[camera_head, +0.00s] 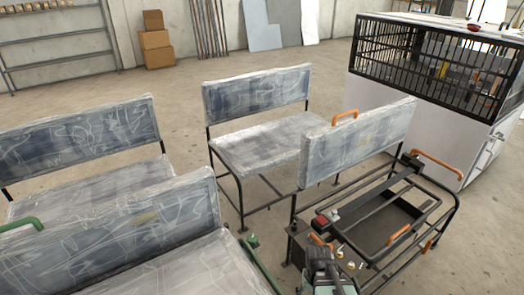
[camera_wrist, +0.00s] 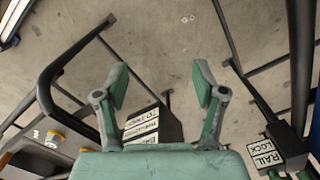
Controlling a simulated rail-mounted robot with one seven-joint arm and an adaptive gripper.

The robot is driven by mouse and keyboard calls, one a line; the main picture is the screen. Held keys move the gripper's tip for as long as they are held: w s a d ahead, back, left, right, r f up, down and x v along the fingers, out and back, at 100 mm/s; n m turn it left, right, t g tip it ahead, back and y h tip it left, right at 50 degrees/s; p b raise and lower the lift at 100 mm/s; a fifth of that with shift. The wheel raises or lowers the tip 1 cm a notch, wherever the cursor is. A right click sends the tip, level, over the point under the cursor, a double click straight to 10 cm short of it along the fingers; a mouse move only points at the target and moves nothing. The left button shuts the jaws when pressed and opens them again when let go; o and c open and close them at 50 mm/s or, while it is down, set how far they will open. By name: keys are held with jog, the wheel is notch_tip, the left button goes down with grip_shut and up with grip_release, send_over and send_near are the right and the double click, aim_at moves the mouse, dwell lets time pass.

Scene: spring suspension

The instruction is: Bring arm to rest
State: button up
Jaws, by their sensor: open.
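My gripper (camera_wrist: 160,82) shows in the wrist view with its two green fingers spread apart. Nothing is between them, and the concrete floor lies beyond. A dark block with white labels (camera_wrist: 143,125) is below and behind the finger gap; the fingers partly cover it. In the head view, part of my arm (camera_head: 325,268) shows at the bottom edge, in front of a black tubular frame (camera_head: 440,190). I cannot make out the fingers there.
The frame's black tubes (camera_wrist: 48,85) run close on both sides in the wrist view. A "RAIL LOCK" label (camera_wrist: 264,153) is at lower right. Scuffed bench seats (camera_head: 255,95) stand left of the frame. A white cabin with black bars (camera_head: 435,65) stands behind. Open floor lies beyond.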

jog(key=s+f+g, duration=0.3)
jog(key=s+f, duration=0.5)
jog(key=s, duration=0.5)
jog(key=s+f+g, duration=0.3)
jog(key=s+f, duration=0.5)
jog(key=s, duration=0.5)
notch_tip(320, 180, up, 14)
jog(key=s+p, duration=0.1)
jog(key=p, duration=1.2)
jog(key=shift+p, duration=0.4)
